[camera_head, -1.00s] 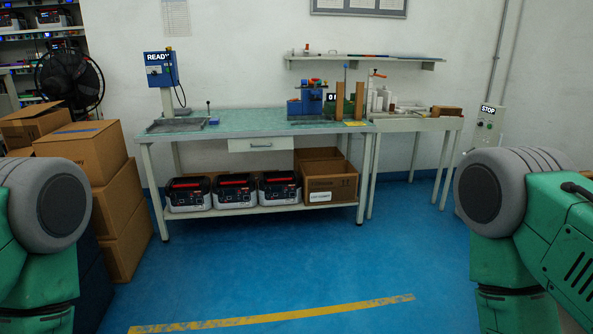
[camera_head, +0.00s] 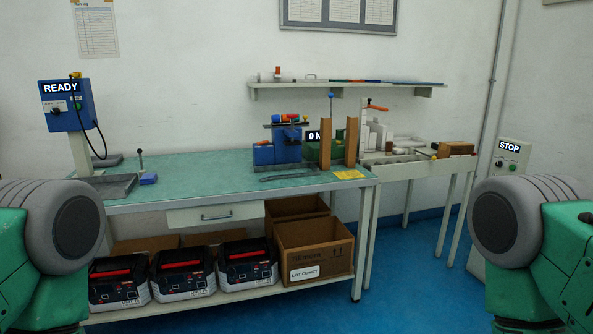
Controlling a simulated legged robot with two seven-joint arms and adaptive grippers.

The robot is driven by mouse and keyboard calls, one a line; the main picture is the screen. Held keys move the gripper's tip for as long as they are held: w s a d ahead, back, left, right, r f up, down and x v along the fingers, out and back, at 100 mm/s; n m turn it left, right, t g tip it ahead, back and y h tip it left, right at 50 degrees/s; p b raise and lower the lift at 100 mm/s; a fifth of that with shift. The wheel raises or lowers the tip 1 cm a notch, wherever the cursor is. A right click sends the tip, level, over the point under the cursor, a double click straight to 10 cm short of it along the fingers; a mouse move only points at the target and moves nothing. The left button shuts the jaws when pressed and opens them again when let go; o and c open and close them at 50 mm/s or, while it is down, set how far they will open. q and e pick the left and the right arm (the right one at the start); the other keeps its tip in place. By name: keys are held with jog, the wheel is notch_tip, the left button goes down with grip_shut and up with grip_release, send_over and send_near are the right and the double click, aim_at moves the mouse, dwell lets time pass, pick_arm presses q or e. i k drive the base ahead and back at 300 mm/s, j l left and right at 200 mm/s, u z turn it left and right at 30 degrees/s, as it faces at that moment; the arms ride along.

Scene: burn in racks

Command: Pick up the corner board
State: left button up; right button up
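I cannot tell for sure which thing is the corner board. Two tall, narrow brown boards stand upright near the right end of the green-topped bench: a right board (camera_head: 352,142) and a left board (camera_head: 325,142). They are beside a green device with a small display reading "0 N". Both my grippers are out of view. Only my shoulders and upper arms show at the left and right edges, so I see nothing held.
The green-topped bench (camera_head: 215,172) carries a blue fixture (camera_head: 285,145) and a grey tray (camera_head: 105,185). A lower side table (camera_head: 405,170) holds white blocks. Black-and-red units (camera_head: 183,272) and an open carton (camera_head: 315,250) fill the shelf below. Blue floor (camera_head: 415,270) is clear at right.

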aim_at(352, 124)
jog(key=i+j+z, duration=0.25)
jog(key=i, duration=0.15)
jog(key=i+j+z, duration=0.25)
jog(key=i, duration=0.15)
jog(key=i+l+z, duration=0.1)
jog(key=i+l, duration=0.05)
jog(key=i, duration=0.1)
